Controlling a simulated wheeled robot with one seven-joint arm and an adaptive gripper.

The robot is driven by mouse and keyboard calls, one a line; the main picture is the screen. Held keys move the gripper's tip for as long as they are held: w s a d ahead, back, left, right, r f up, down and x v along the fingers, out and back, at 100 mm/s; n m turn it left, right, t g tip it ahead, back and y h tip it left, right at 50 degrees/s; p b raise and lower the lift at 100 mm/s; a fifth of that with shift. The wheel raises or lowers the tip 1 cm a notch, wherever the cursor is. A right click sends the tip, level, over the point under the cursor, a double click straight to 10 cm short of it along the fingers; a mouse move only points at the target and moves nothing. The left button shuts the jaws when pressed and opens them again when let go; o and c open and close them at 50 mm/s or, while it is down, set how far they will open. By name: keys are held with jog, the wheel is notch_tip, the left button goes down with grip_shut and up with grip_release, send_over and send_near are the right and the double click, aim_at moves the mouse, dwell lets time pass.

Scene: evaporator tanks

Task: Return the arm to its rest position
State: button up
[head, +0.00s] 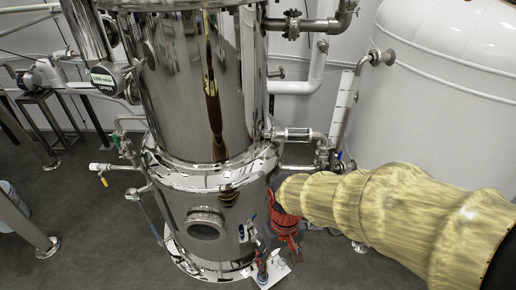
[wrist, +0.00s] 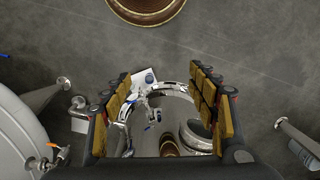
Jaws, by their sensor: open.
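My arm (head: 390,208), in a pale yellow ribbed sleeve, reaches in from the right edge of the head view towards the steel tank (head: 195,95). A red part (head: 284,222) shows at the sleeve's end, low in front of the tank's right side; the fingers cannot be made out there. In the wrist view my gripper (wrist: 160,82) is open, its two dark fingers with tan pads spread wide. Nothing is held between them. The shiny tank (wrist: 165,115) shows beyond and between the fingers; I cannot tell how far off it is.
A big white tank (head: 440,85) stands at the right, behind my arm. A white sheet (head: 273,272) lies at the steel tank's foot. Grey floor (head: 95,225) is open at left.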

jog(key=s+d+r+m+t, duration=0.1)
jog(key=s+d+r+t, duration=0.1)
jog(key=d+r, duration=0.4)
jog(key=s+d+r+m+t+p, duration=0.1)
jog(key=s+d+r+m+t, duration=0.1)
jog(key=d+r+t, duration=0.2)
jog(key=d+r, duration=0.3)
jog(key=r, duration=0.5)
jog(key=shift+s+d+r+m+t, duration=0.25)
jog(key=shift+r+m+t, duration=0.05)
jog(key=shift+r+t, duration=0.1)
